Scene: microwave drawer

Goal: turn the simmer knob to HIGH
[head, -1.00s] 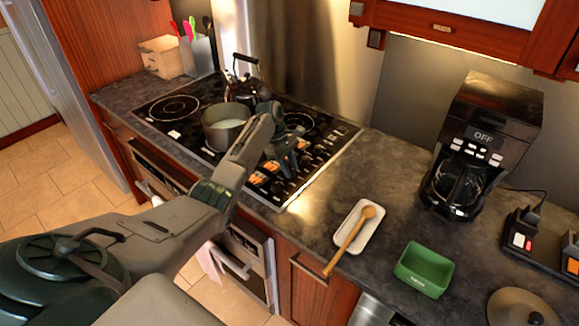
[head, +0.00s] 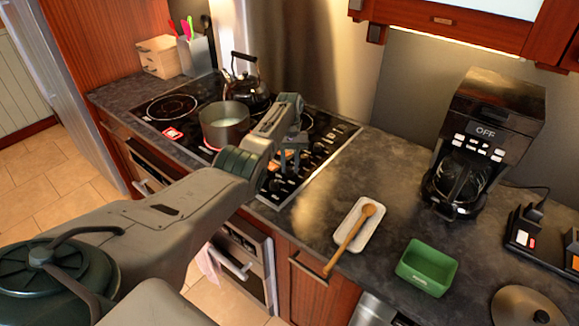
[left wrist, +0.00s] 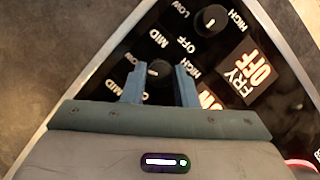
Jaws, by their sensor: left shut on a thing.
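The stove's control panel with knobs shows in the left wrist view. A dark knob (left wrist: 158,73) with a pale mark sits between the fingers of my left gripper (left wrist: 159,88), which is shut on it. MID and HIGH labels are near this knob, and an orange display ending in "OW" (left wrist: 210,99) is partly hidden by a finger. I cannot read the knob's name. In the head view my left gripper (head: 290,163) reaches down onto the panel and covers part of it. My right gripper is not in view.
Another knob (left wrist: 212,21) is close by, beside an orange FRY OFF display (left wrist: 247,73). A pot (head: 224,126) and a kettle (head: 246,84) stand on the cooktop. A spoon rest (head: 362,224) with a wooden spoon, a green box (head: 427,268) and a coffee maker (head: 484,140) are right.

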